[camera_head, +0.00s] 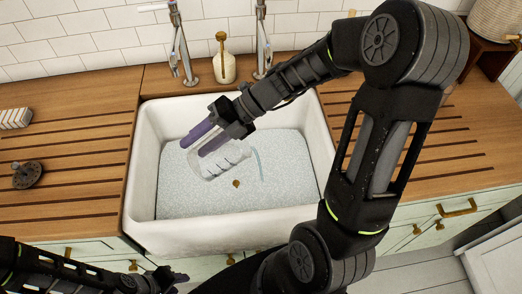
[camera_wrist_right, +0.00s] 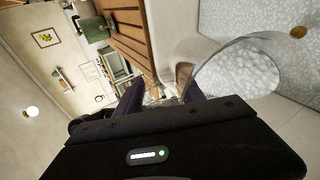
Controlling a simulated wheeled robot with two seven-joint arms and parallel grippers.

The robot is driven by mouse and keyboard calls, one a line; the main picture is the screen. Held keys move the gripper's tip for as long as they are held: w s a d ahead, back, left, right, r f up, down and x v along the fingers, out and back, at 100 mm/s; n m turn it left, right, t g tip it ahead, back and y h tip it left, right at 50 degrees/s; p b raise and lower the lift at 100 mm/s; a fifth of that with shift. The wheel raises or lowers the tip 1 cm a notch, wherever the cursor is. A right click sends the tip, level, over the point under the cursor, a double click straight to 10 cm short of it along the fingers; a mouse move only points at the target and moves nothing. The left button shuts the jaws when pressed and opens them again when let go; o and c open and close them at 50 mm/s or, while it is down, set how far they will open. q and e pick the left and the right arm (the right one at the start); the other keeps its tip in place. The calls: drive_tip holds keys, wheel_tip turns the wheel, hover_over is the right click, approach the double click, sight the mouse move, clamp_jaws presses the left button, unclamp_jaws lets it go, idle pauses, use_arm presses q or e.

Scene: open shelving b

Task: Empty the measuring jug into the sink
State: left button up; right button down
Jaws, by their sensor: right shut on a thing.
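The clear measuring jug (camera_head: 222,160) with pale markings is tilted onto its side over the white sink (camera_head: 144,185). My right gripper (camera_head: 194,147) has purple fingers and is shut on the jug, inside the sink's outline. In the right wrist view the gripper fingers (camera_wrist_right: 160,95) are at the centre, and the jug's round rim (camera_wrist_right: 235,68) shows to their right against the speckled sink floor. I cannot tell whether liquid is in the jug. My left gripper (camera_head: 168,279) is low at the left, in front of the cabinets and away from the sink; its fingers are too small and dark to judge.
A brass-coloured drain (camera_head: 236,184) is in the sink floor. Two taps (camera_head: 183,55) and a cream soap dispenser (camera_head: 223,65) stand behind the sink. A striped block (camera_head: 15,118) and a dark round object (camera_head: 26,175) lie on the left counter. The right counter (camera_head: 420,150) is mostly clear.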

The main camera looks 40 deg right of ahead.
sight(212, 131)
drive_tip(key=shift+d+r+y+b, duration=0.25)
drive_tip(key=shift+r+y+b, duration=0.2)
drive_tip(key=shift+b, duration=0.35)
idle(0.4)
drive_tip(key=shift+s+d+r+t+y+p, duration=0.15)
drive_tip(key=shift+d+r+y+p, duration=0.05)
drive_tip(key=shift+d+r+y, duration=0.2)
drive_tip(key=shift+s+d+r+t+y+p, duration=0.1)
drive_tip(key=shift+d+r+t+y+p, duration=0.15)
drive_tip(key=shift+r, duration=0.2)
idle(1.6)
drive_tip(key=shift+s+d+r+y, duration=0.1)
drive_tip(key=shift+d+r+y, duration=0.1)
drive_tip(key=shift+d, duration=0.2)
drive_tip(key=shift+s+d+r+y, duration=0.1)
drive_tip(key=shift+d+r+y, duration=0.1)
drive_tip(key=shift+d, duration=0.15)
drive_tip(key=shift+d+r+p, duration=0.2)
drive_tip(key=shift+r+p, duration=0.05)
drive_tip(key=shift+p, duration=0.8)
drive_tip(key=p, duration=0.2)
drive_tip(key=d+y+p, duration=0.1)
drive_tip(key=p, duration=0.1)
drive_tip(key=shift+s+d+r, duration=0.1)
drive_tip(key=shift+s+r, duration=0.1)
drive_tip(key=shift+s, duration=0.05)
drive_tip(key=shift+f, duration=0.15)
drive_tip(key=shift+d, duration=0.15)
